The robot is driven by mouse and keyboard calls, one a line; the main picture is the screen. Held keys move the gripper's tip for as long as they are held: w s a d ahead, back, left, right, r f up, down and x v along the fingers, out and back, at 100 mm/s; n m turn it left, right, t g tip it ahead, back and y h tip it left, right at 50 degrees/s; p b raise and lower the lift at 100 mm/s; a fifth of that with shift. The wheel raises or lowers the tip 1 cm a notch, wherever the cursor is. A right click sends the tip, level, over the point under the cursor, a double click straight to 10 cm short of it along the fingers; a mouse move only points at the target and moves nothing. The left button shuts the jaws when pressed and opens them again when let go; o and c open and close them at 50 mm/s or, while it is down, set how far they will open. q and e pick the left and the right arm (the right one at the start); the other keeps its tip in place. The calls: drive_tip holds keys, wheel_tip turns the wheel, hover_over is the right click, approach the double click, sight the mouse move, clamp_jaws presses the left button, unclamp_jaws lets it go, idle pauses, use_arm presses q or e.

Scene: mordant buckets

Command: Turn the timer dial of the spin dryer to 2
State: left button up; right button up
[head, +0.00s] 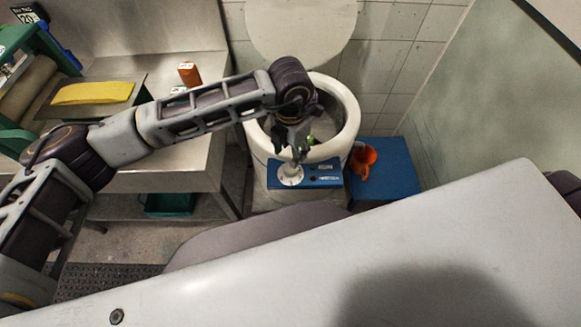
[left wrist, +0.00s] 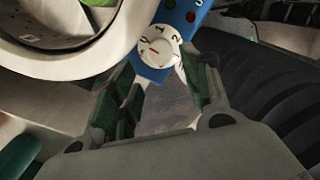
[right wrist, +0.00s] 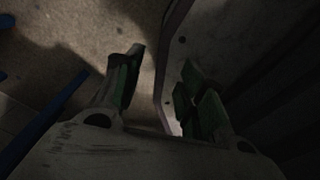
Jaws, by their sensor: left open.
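The spin dryer (head: 345,105) is a round white tub with its lid up, against the tiled wall. Its blue control panel (head: 325,177) faces me and carries the white timer dial (head: 289,176) at its left end. In the left wrist view the dial (left wrist: 160,46) shows numbers, including 1 and 2, and a red pointer line; its exact setting is too small to tell. My left gripper (head: 298,152) points down above the dial. Its fingers (left wrist: 160,82) are apart, with the dial just beyond the tips. My right gripper (right wrist: 160,75) is open and empty over the floor.
An orange jug (head: 363,160) stands on a blue box (head: 388,178) right of the dryer. A steel bench (head: 178,150) at left holds a yellow cloth (head: 92,93) and an orange container (head: 189,74). Something green lies inside the tub (head: 323,130).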

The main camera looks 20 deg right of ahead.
sight(290, 168)
use_arm(q)
wheel_tip(290, 168, down, 8)
drive_tip(key=shift+r+b, duration=0.2)
drive_tip(key=shift+b, duration=1.05)
drive_tip(key=shift+f, duration=0.6)
use_arm(e)
drive_tip(key=d+f, duration=0.1)
drive_tip(key=w+d+f, duration=0.1)
drive_tip(key=d, duration=0.1)
drive_tip(key=w+d+f, duration=0.1)
drive_tip(key=shift+d, duration=0.15)
drive_tip(key=shift+s+a, duration=0.2)
drive_tip(key=shift+s, duration=0.05)
use_arm(q)
drive_tip(key=c, duration=0.8)
drive_tip(key=shift+o, duration=0.2)
use_arm(e)
drive_tip(key=shift+s, duration=0.15)
use_arm(q)
drive_tip(key=shift+f+b, duration=0.1)
drive_tip(key=shift+b, duration=0.35)
use_arm(e)
drive_tip(key=shift+f, duration=0.3)
